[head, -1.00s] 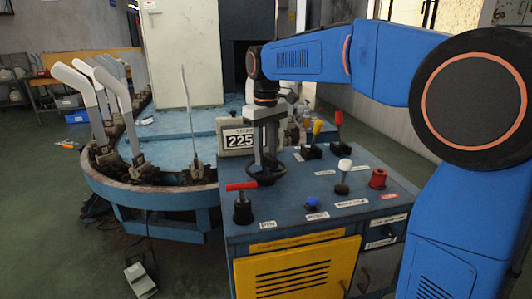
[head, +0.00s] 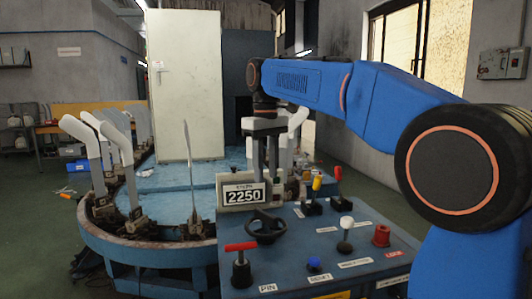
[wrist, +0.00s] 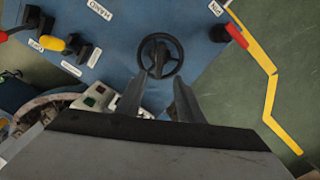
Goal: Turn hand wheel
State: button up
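The black hand wheel (head: 266,230) lies on the blue control panel, in front of a display box (head: 243,193) reading 2250. In the wrist view the wheel (wrist: 160,55) shows whole, with its rim and hub clear. My gripper (head: 268,172) points down above and a little behind the wheel in the head view. In the wrist view its two fingers (wrist: 158,85) stand apart with a gap between them, and nothing is held. How far the tips are above the rim is hard to tell.
A red T-handle (head: 240,262) stands left of the wheel. A white-knobbed lever (head: 345,235), a red button (head: 381,236), a blue button (head: 314,264) and yellow and red levers (head: 316,190) are to the right.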

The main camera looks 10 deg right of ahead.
jog(key=shift+r, duration=2.55)
jog(key=s+d+f+m+t, duration=0.1)
jog(key=s+d+f+m, duration=0.1)
jog(key=s+d+f, duration=0.5)
jog(key=s+d+f+m+t, duration=0.1)
jog(key=s+d+f, duration=0.25)
jog(key=s, duration=0.55)
jog(key=s+d+f+m+t, duration=0.1)
jog(key=s+d+f, duration=0.1)
jog(key=s+f, duration=0.6)
jog(key=s+d+f+m+t, duration=0.1)
jog(key=s+d+f+m, duration=0.1)
jog(key=s+f, duration=0.6)
notch_tip(320, 180, down, 5)
jog(key=shift+d+f+t, duration=0.1)
jog(key=shift+d+t, duration=0.15)
jog(key=shift+t, duration=0.15)
